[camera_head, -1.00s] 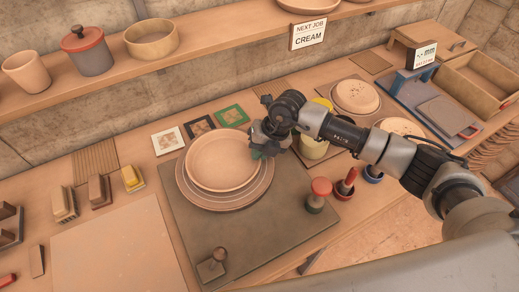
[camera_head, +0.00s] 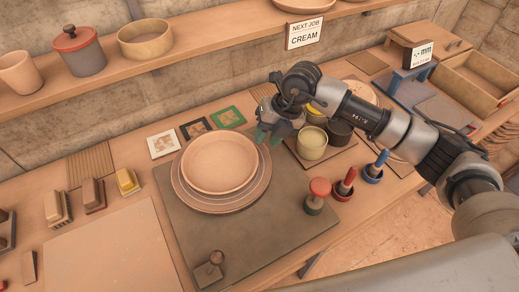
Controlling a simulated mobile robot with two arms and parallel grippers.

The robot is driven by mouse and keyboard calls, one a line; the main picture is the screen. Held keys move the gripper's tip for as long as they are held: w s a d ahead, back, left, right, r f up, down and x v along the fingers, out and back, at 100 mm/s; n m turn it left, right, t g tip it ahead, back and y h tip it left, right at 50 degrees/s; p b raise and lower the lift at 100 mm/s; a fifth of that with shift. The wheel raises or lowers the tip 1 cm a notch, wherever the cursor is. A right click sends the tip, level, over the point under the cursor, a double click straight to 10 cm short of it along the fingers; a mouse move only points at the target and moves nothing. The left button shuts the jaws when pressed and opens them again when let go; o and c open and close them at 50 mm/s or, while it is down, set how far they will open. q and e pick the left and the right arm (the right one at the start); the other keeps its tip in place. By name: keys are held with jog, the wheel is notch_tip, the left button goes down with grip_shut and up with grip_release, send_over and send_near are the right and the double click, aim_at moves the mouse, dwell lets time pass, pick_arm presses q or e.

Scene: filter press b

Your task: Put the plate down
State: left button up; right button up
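The plate (camera_head: 220,162), a round shallow terracotta dish with a raised rim, rests level on a wider round disc (camera_head: 235,203). The disc lies on a dark grey board (camera_head: 270,222) on the bench. My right gripper (camera_head: 270,136), with greenish fingertips, is just beyond the plate's upper right rim. Its fingertips look a little apart with nothing between them, and a small gap shows between them and the plate. My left gripper is out of view.
Cream (camera_head: 311,143) and dark pots stand right of the plate. A red-topped stamp (camera_head: 317,194) and small coloured tools are at the right front. Three patterned tiles (camera_head: 194,130) lie behind. A shelf (camera_head: 110,75) runs above. A pale board (camera_head: 110,250) lies left.

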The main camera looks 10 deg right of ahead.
jog(key=v, duration=0.5)
jog(key=shift+b, duration=0.4)
